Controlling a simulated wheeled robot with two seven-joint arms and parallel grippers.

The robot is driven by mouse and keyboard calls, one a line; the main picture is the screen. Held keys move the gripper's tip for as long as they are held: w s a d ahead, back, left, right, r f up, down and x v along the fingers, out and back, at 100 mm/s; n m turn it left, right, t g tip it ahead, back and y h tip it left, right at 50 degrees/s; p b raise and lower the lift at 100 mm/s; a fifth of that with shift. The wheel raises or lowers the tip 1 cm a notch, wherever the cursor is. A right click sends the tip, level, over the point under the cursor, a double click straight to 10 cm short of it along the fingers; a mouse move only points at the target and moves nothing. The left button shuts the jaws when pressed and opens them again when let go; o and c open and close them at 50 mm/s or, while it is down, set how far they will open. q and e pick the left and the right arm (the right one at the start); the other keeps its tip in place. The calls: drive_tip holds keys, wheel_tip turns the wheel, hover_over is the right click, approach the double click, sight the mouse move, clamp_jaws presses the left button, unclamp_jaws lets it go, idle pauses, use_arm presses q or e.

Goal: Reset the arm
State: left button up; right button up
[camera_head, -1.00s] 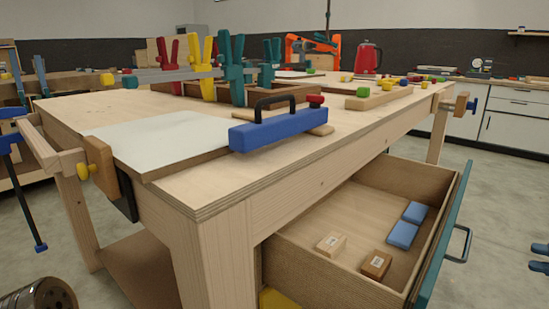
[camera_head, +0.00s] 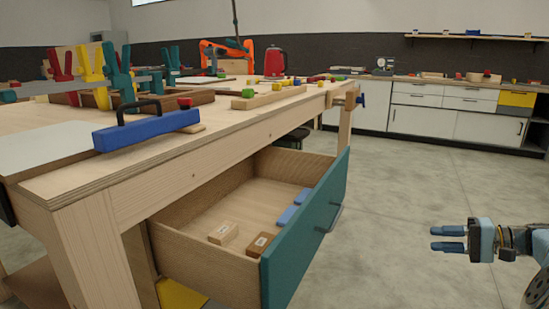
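My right gripper (camera_head: 450,239) is at the lower right, over the bare floor. It points left, with its two dark blue fingers apart and nothing between them. It is well clear of the drawer. My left gripper is not in view. The wooden workbench (camera_head: 182,160) fills the left side. Its drawer (camera_head: 302,247), with a teal front, is pulled open on the right. Inside lie a light wooden block (camera_head: 223,232), a darker brown block (camera_head: 260,244) and two blue blocks (camera_head: 288,215).
A blue tool with a black handle (camera_head: 147,131) lies on the bench near a white sheet (camera_head: 40,149). Counters (camera_head: 455,108) line the far wall. The floor between drawer and counters is clear.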

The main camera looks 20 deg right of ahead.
drive_tip(key=w+a+f+m+g+p, duration=0.1)
drive_tip(key=w+a+f, duration=0.3)
drive_tip(key=f, duration=0.3)
drive_tip(key=w+a+f+m+g+p, duration=0.1)
drive_tip(key=w+a+f+g, duration=0.1)
drive_tip(key=w+a+f, duration=0.35)
drive_tip(key=a+f+n+g+h+p, duration=0.15)
drive_tip(key=a+f+g, duration=0.25)
drive_tip(key=a+f, duration=1.05)
drive_tip(key=s+a+f+n+g+h+p, duration=0.1)
drive_tip(key=s+a+f+n, duration=0.1)
drive_tip(key=s+a, duration=0.3)
drive_tip(key=s+a+f+n+g+h+p, duration=0.1)
drive_tip(key=s+a+f+n+h+p, duration=0.1)
drive_tip(key=a, duration=0.9)
drive_tip(key=s+a+f+n+g+h+p, duration=0.1)
drive_tip(key=s+a+f+n, duration=0.3)
drive_tip(key=s+a, duration=0.4)
drive_tip(key=shift+s+a+f+n+p, duration=0.25)
drive_tip(key=shift+a+n+p, duration=0.1)
drive_tip(key=shift+n+p, duration=0.15)
